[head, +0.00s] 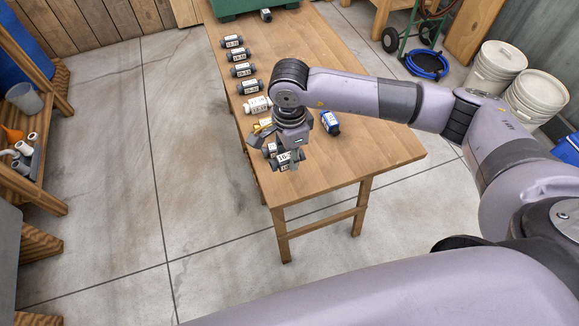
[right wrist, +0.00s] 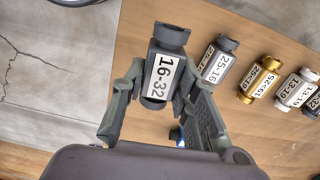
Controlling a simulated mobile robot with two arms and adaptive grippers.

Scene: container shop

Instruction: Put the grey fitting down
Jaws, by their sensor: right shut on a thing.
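My right gripper (head: 287,157) is shut on a grey fitting (right wrist: 162,70) with a white label reading 16-32. The fitting also shows in the head view (head: 291,160), near the left edge of the wooden table (head: 350,165), toward its front end. In the right wrist view the two fingers (right wrist: 150,105) lie on either side of its body. It appears to be held above the tabletop, but the exact gap is hard to tell. My left gripper is not in view.
Beside it are a grey fitting labelled 25-16 (right wrist: 217,60), a brass fitting (right wrist: 262,80) and a white fitting (right wrist: 295,90). Several dark fittings (head: 243,70) continue the row along the left edge. A blue item (head: 330,122) stands right of the gripper. The table's front right is clear.

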